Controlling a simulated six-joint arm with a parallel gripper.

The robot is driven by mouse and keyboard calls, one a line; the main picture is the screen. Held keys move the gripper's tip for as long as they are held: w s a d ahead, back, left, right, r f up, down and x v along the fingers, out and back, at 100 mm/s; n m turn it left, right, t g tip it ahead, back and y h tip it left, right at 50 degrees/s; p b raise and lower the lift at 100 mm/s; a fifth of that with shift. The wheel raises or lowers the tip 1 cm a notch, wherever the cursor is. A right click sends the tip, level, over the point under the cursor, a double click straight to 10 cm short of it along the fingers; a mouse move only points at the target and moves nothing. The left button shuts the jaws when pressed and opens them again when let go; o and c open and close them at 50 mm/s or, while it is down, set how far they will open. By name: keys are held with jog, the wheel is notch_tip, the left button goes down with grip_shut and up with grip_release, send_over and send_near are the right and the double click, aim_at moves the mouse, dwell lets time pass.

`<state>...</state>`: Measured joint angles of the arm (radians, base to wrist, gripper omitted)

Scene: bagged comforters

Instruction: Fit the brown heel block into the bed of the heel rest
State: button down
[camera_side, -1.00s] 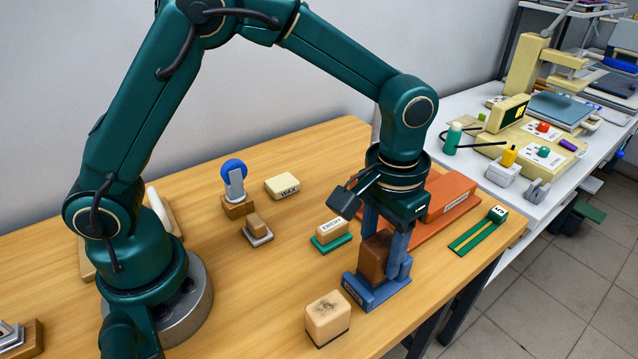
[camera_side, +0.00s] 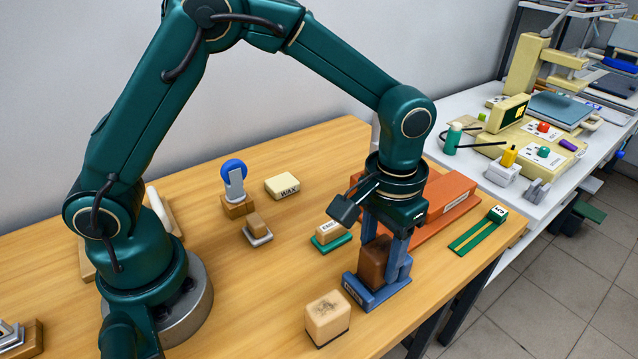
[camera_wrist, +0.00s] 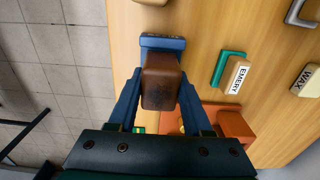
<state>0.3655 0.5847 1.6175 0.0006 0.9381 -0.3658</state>
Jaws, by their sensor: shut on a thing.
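The brown heel block (camera_side: 373,263) is upright between the blue fingers of my gripper (camera_side: 386,250), which is shut on it. The blue heel rest (camera_side: 377,296) stands on the wooden table directly under the block. The block's lower end is at the rest's bed; I cannot tell whether it is fully seated. In the wrist view, the block (camera_wrist: 161,82) lies between the two fingertips (camera_wrist: 160,88), with the edge of the rest (camera_wrist: 162,43) showing beyond it. The block hides most of the bed there.
A tan block (camera_side: 327,316) stands just in front of the rest. The emery block (camera_side: 328,232) on its green base is behind to the left. A long orange-red piece (camera_side: 450,200) lies close behind my gripper. The table's right edge is near; bare wood lies to the left.

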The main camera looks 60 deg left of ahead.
jog(key=shift+f, duration=0.75)
grip_release()
dwell(0.4)
jog(key=shift+r, duration=0.1)
dwell(0.4)
jog(key=shift+r, duration=3.45)
jog(key=shift+r, duration=2.55)
